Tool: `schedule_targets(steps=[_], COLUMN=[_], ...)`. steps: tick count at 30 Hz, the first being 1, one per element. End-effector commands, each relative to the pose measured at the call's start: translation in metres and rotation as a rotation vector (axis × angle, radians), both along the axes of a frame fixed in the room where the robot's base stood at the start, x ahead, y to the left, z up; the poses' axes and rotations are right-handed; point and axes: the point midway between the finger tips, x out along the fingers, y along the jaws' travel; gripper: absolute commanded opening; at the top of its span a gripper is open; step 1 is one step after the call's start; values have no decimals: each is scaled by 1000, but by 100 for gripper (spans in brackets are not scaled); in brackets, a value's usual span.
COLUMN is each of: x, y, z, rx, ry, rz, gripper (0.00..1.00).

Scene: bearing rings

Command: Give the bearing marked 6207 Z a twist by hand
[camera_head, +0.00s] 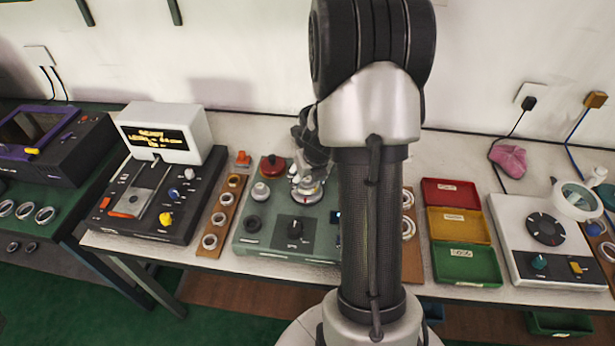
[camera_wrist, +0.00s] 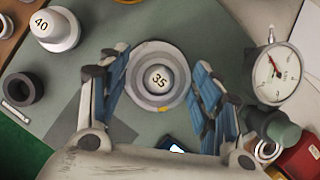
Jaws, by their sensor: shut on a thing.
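A steel bearing ring (camera_wrist: 160,54) sits around a post marked 35 (camera_wrist: 158,79) on the green test bench (camera_head: 270,250). It also shows small in the head view, partly behind my gripper. No 6207 Z mark is legible on it. My gripper (camera_wrist: 161,62) is over the post, its blue-padded fingers on either side of the ring and shut on it. In the head view my gripper (camera_head: 308,178) is partly hidden by my arm.
A dial gauge (camera_wrist: 276,74) is close to the right finger. A board of rings (camera_head: 216,218) lies left; red (camera_head: 450,184), yellow (camera_head: 457,228) and green (camera_head: 465,268) trays lie right.

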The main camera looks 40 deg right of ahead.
Motion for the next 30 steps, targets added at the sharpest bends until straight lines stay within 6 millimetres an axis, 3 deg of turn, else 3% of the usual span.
schedule_targets(steps=[9, 30], x=[0, 0], y=[0, 0], z=[0, -1], rx=[0, 0], ry=[0, 0], rz=[0, 114], gripper=[23, 23])
